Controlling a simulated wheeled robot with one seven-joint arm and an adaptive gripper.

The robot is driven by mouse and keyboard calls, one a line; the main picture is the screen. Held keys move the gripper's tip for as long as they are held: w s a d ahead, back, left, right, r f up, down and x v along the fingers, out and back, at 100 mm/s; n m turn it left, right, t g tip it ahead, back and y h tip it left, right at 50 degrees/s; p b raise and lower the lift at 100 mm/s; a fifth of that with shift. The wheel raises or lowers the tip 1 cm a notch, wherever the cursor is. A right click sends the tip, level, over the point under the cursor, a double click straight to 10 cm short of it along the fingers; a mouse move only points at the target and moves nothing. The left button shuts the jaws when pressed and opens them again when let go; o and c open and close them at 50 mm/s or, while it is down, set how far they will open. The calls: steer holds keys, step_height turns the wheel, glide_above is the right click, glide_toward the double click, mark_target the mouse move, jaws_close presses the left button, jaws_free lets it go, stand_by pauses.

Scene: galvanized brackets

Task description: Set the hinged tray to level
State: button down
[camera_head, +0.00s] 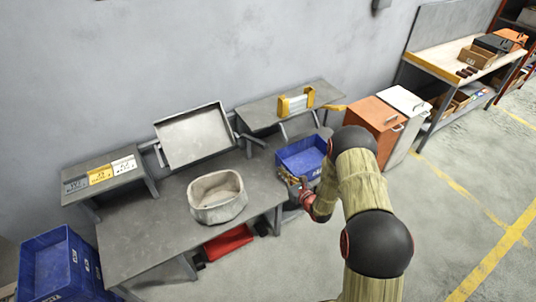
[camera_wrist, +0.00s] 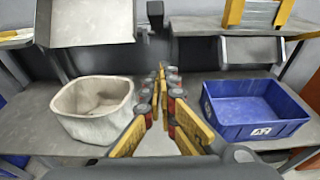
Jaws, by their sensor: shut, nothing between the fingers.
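The hinged tray (camera_head: 195,137) is a shallow grey metal tray with a raised rim at the back of the grey workbench. It is tilted steeply, its inside facing the front of the bench. In the wrist view the lower part of the tray (camera_wrist: 90,24) shows at the upper left, and its top is cut off. My gripper (camera_head: 286,177) is near the bench's right end, to the right of the tray and apart from it. In the wrist view my gripper (camera_wrist: 161,72) has its yellow fingers shut with nothing between them.
A worn whitish bin (camera_head: 217,197) stands on the bench in front of the tray. Raised shelves flank the tray, the left (camera_head: 103,174) with labelled plates, the right (camera_head: 290,104) with a yellow-ended rack. The bench's left front is clear.

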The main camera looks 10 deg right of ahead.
stand_by(0.3)
steer(key=w+a+r+b, duration=0.1)
steer(key=w+a, duration=0.2)
steer(key=w, duration=0.8)
steer(key=shift+a+r, duration=0.25)
steer(key=shift+a, duration=0.1)
